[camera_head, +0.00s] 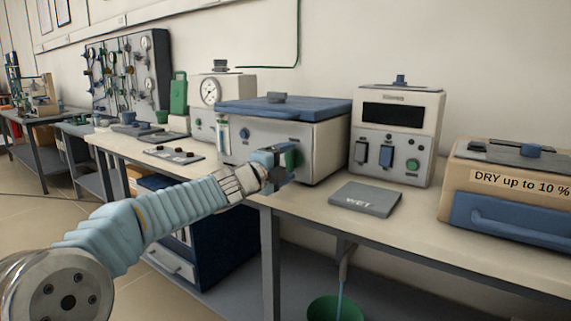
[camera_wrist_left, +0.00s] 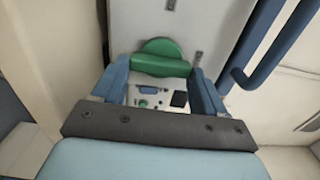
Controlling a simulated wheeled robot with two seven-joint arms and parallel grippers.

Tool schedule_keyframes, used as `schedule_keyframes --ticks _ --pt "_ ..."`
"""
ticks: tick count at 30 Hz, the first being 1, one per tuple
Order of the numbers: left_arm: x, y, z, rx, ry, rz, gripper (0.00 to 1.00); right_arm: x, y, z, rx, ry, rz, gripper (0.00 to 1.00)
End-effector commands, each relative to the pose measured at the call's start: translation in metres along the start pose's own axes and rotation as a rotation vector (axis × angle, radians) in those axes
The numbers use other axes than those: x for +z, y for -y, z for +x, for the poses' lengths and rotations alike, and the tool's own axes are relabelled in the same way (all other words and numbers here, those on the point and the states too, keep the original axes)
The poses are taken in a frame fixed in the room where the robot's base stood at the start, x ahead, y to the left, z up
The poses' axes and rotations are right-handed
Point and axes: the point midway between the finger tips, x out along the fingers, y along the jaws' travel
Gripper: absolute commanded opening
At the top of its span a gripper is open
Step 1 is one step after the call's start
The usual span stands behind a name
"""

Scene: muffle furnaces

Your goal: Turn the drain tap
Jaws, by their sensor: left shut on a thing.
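The drain tap (camera_head: 292,159) is a green handle low on the front of a light grey box with a blue lid (camera_head: 285,106). My left gripper (camera_head: 279,155) reaches it from the front left and is shut on it. In the left wrist view the green tap (camera_wrist_left: 160,62) sits between the two blue fingers. A grey pipe (camera_head: 346,262) comes down below the table, and a thin pale blue streak, perhaps water, runs from it into a green bucket (camera_head: 335,309). My right gripper is not in view.
A grey slab marked WET (camera_head: 366,199) lies right of the box on the table. Behind it stands a cream unit with a dark window (camera_head: 394,113). A tan case marked DRY (camera_head: 460,200) is at the right. A gauge unit (camera_head: 210,92) stands behind left.

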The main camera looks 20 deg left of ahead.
Motion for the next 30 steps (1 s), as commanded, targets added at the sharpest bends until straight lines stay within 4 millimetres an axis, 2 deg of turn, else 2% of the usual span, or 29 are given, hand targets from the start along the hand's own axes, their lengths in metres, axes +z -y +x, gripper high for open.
schedule_keyframes --ticks 2,3,8,16,20,23,30 --pt "0.000 -0.002 0.000 0.004 0.000 0.003 0.42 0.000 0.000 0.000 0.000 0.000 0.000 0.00" --pt "0.000 -0.002 0.000 0.004 -0.001 0.003 0.74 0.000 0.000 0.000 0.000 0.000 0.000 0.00" --pt "0.000 -0.002 0.000 0.003 0.000 0.002 0.98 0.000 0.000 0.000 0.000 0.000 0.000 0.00" --pt "0.000 -0.001 -0.001 0.001 0.000 0.001 0.98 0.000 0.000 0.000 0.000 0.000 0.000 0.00" --pt "0.001 0.000 -0.011 0.000 0.001 0.000 0.98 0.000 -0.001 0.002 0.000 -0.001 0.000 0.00" --pt "0.000 -0.001 -0.029 -0.001 0.001 0.000 0.98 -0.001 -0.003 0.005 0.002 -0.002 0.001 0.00" --pt "0.001 0.000 -0.089 -0.001 0.002 0.000 0.98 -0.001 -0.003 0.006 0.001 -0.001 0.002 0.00"
